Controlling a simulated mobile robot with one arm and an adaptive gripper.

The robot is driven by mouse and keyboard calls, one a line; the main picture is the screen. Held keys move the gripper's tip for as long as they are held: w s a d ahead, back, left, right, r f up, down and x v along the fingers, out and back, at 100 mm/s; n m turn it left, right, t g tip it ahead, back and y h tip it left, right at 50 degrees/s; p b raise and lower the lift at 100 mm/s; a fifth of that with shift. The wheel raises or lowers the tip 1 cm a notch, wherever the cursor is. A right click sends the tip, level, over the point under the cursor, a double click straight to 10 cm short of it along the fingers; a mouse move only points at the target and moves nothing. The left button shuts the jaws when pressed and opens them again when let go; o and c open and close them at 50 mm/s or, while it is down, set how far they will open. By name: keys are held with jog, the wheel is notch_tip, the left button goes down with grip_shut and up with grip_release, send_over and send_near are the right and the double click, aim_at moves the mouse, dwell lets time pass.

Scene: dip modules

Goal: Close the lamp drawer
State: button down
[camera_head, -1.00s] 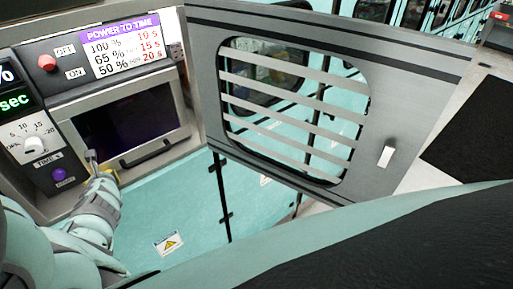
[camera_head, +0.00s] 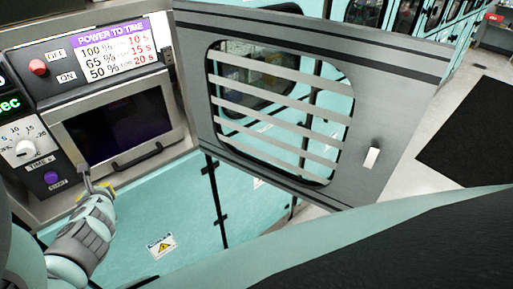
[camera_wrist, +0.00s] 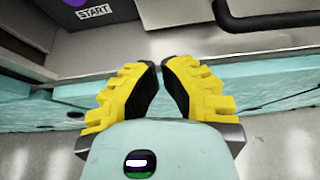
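The lamp drawer (camera_head: 118,126) is a metal-framed front with a dark window, set in the grey machine at the left of the head view. A black bar handle (camera_head: 137,157) runs along its lower edge. The handle also shows at the top right of the wrist view (camera_wrist: 262,22). How far the drawer stands out is hard to tell. My gripper (camera_head: 87,172) is just below the drawer's lower left corner, beside the purple START button (camera_head: 52,178). In the wrist view its yellow fingers (camera_wrist: 161,66) come together at the tips with nothing between them.
An open grey door (camera_head: 385,110) with a slatted window stands right of the drawer. The control panel with a white knob (camera_head: 25,149) is at the left. A teal cabinet front (camera_head: 185,212) lies below. Floor shows at the far right.

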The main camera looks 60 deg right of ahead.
jog(key=b+v, duration=0.1)
jog(key=v, duration=0.5)
jog(key=shift+s, duration=0.35)
